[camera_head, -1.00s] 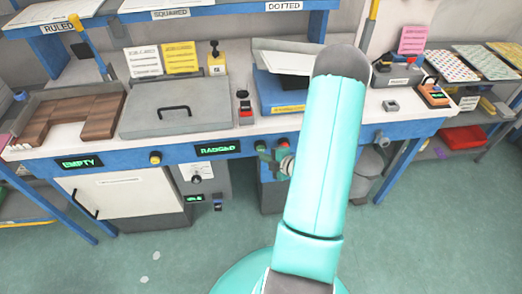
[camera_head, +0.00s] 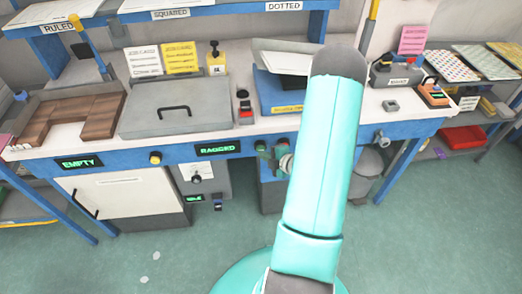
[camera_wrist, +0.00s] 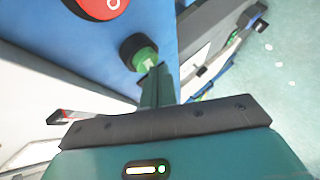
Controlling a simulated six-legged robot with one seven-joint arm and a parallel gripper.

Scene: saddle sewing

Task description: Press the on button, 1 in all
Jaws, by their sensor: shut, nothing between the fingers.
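The green button (camera_wrist: 145,59) in its dark collar sticks out from the blue table front in the wrist view. It also shows small in the head view (camera_head: 261,146). A larger red button marked with a white O (camera_wrist: 104,5) is beside it at the top of the wrist view. My gripper (camera_wrist: 157,72) is shut and empty, its fingertips right at the face of the green button. I cannot tell whether they touch. In the head view my arm covers part of the table front, and the gripper is small beside the buttons.
The blue table front carries lit displays reading EMPTY (camera_head: 79,163) and RAGGED (camera_head: 218,148). A grey lidded box (camera_head: 174,106) and a blue device (camera_head: 281,92) stand on top. A yellow knob (camera_head: 155,158) sticks out further left.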

